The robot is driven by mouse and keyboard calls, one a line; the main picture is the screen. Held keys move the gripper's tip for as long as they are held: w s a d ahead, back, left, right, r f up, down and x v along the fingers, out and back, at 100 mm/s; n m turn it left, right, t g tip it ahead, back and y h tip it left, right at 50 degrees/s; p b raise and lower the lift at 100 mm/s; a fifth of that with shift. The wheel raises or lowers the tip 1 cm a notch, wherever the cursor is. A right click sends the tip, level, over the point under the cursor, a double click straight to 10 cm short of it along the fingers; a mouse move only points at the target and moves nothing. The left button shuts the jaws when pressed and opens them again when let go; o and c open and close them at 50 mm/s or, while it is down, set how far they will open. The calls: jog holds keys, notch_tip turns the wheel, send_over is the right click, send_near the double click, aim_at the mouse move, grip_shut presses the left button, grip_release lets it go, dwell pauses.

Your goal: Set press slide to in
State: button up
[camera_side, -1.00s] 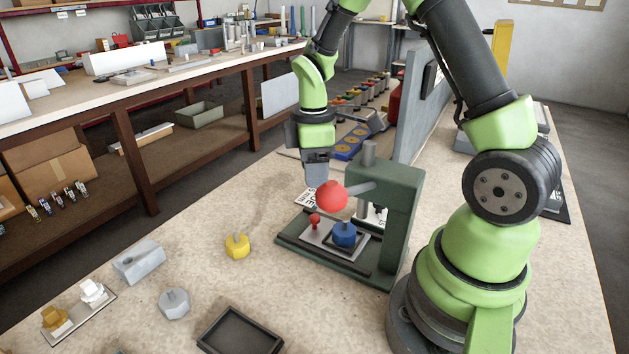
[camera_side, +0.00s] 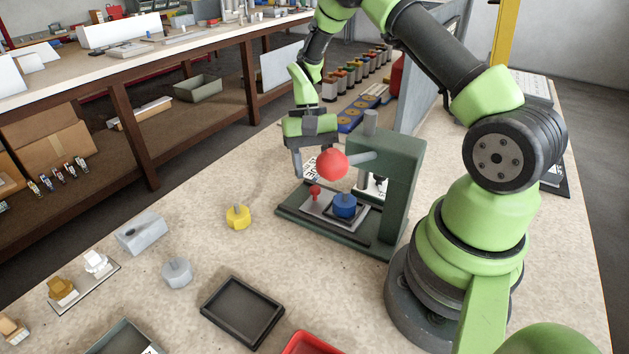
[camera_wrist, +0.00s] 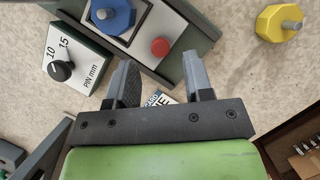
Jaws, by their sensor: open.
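The dark green press (camera_side: 402,175) stands on the bench with a red ball (camera_side: 331,164) on its lever. Its grey slide plate (camera_side: 322,207) carries a small red knob (camera_side: 315,191) and a blue part (camera_side: 344,206) in a dark nest. My gripper (camera_side: 311,168) is open and empty, behind and left of the red ball, which hides part of it. In the wrist view the red knob (camera_wrist: 160,47) lies beyond and between the open fingertips (camera_wrist: 160,62), apart from them. The blue part (camera_wrist: 112,15) is partly cut off by the top edge. I cannot tell how far in the slide is.
A dial block marked "PIN mm" (camera_wrist: 75,62) is beside the press. A yellow part (camera_side: 238,216), a grey part (camera_side: 176,273), a grey block (camera_side: 141,232) and a black tray (camera_side: 242,311) lie left and in front. A red tray (camera_side: 312,345) is at the bottom edge.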

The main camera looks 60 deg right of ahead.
aim_at(315, 188)
jog(key=shift+x, duration=1.75)
jog(key=shift+c, duration=0.2)
grip_shut()
jog(key=shift+s, duration=1.8)
jog(key=shift+o, duration=0.2)
grip_release()
jog(key=shift+w, duration=0.1)
